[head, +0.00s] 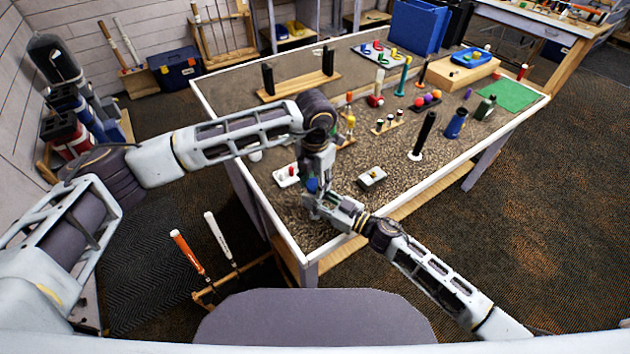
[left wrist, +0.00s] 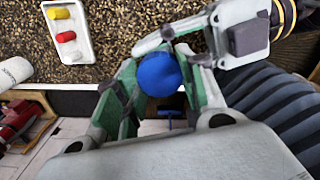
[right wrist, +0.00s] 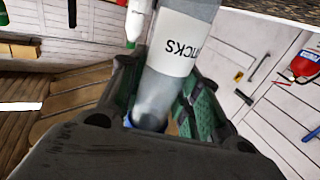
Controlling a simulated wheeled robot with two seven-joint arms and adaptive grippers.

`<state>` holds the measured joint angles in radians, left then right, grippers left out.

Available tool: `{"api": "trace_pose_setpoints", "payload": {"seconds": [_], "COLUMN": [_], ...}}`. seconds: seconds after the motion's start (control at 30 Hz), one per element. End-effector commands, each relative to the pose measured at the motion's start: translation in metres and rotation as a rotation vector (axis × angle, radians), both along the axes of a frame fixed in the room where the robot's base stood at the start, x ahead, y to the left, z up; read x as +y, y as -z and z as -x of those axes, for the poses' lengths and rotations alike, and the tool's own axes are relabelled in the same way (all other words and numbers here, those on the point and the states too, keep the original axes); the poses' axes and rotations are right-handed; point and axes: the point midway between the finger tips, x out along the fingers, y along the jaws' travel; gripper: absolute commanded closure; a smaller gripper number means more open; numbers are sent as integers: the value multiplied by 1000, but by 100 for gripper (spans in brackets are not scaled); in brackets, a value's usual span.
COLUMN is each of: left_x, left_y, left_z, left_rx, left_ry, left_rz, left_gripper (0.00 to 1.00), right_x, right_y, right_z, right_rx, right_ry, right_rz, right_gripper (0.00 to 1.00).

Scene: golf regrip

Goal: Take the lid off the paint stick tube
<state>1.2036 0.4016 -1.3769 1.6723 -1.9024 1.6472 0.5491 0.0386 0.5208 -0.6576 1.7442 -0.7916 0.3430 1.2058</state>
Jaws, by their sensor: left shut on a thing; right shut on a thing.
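The paint stick tube (right wrist: 165,85) is a grey, see-through cylinder with a white label reading "STICKS" in the right wrist view. My right gripper (right wrist: 150,108) is shut around it, and blue shows at the tube's near end. The round blue lid (left wrist: 159,74) is seen end-on in the left wrist view, between the green pads of my left gripper (left wrist: 162,82), which is shut on it. In the head view my left gripper (head: 315,182) is just above my right gripper (head: 322,208), with blue between them. The grippers hide whether lid and tube still touch.
Both grippers are over the table's near corner. A black upright cylinder (head: 424,135) and a blue cup (head: 456,123) stand further right.

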Motion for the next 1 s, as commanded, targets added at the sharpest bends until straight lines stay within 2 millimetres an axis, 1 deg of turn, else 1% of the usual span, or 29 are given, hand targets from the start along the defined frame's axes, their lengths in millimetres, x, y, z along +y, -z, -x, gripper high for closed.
{"api": "trace_pose_setpoints", "payload": {"seconds": [1.0], "left_x": [-1], "left_y": [-1], "left_z": [0], "left_rx": [-2], "left_ry": [-825], "left_rz": [2], "left_gripper": [89], "right_x": [1], "right_y": [0], "right_z": [1], "right_rx": [0], "right_ry": [-2], "right_rz": [0], "right_gripper": [100]}}
